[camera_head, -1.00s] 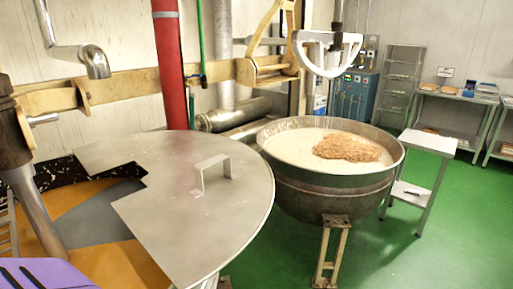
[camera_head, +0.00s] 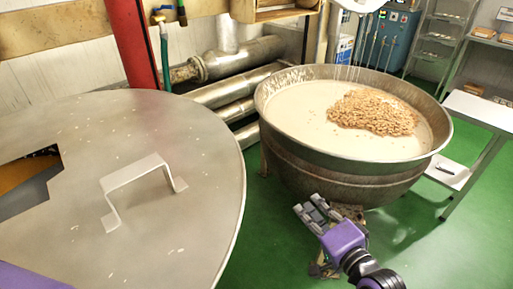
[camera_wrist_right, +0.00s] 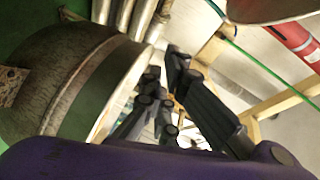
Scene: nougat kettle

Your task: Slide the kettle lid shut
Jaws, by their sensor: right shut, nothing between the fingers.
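The kettle lid (camera_head: 190,135) is a large flat grey metal disc at the left of the head view, with a raised strap handle (camera_head: 135,175) and a notch cut in its left side. An open kettle (camera_head: 350,180) stands apart to its right, holding pale cream mass with a brown heap (camera_head: 375,112) on top. My right gripper (camera_head: 312,208) is shut and empty, in front of this kettle and right of the lid's edge, touching neither as far as I can tell. Its dark fingers show in the right wrist view (camera_wrist_right: 160,85). My left gripper is out of view.
A red post (camera_head: 128,40) and a green hose (camera_head: 165,58) rise behind the lid. Metal pipes (camera_head: 230,65) run along the wall. A small white side table (camera_head: 480,108) stands right of the kettle. Green floor is clear at the front right.

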